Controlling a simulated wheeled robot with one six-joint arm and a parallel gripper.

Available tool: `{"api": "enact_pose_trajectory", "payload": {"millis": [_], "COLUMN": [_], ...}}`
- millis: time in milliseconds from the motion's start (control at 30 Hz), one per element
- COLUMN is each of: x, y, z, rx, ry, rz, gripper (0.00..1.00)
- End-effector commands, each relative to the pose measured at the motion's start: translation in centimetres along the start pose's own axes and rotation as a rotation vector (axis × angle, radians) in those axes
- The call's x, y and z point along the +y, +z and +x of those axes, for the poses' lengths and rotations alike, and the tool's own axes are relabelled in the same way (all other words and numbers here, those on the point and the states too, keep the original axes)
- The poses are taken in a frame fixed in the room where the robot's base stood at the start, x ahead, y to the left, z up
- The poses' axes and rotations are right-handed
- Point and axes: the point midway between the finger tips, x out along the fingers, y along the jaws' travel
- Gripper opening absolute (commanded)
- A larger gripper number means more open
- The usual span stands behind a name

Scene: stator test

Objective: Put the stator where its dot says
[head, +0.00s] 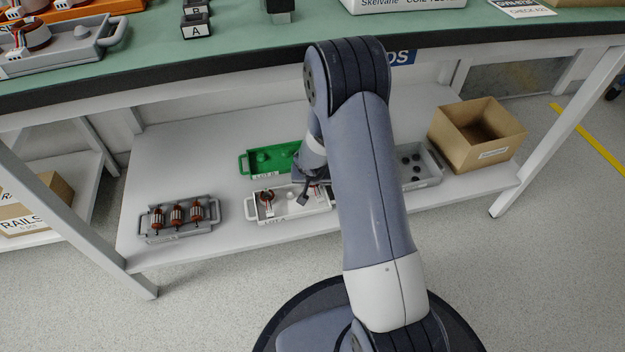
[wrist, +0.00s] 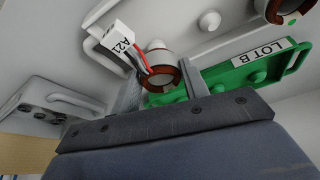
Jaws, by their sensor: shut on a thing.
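In the wrist view a stator (wrist: 162,77), a ring with copper-brown winding, sits between the two fingers of my gripper (wrist: 162,85), which is shut on it. Its dark and red wires run to a white tag (wrist: 118,38) reading A21. A pale post shows right behind the ring; I cannot tell whether the ring touches it. The white tray (wrist: 75,20) lies behind; its front shows in the head view (head: 295,217). Another stator (wrist: 283,10) is in that tray, also in the head view (head: 267,203).
A green tray (wrist: 220,77) labelled LOT B lies beside the white one. On the lower shelf are a grey tray with wound rotors (head: 180,235), a grey tray with dark pieces (head: 432,180) and an open cardboard box (head: 475,150). The green-topped bench (head: 240,40) overhangs the shelf.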

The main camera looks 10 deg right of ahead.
Motion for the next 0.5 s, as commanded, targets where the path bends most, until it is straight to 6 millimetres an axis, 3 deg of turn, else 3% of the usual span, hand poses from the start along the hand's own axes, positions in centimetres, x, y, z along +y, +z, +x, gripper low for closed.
{"api": "enact_pose_trajectory", "payload": {"millis": [500], "x": [0.0], "y": [0.5], "z": [1.3], "rx": [0.001], "ry": [-0.002], "rz": [0.001], "gripper": [0.17]}}
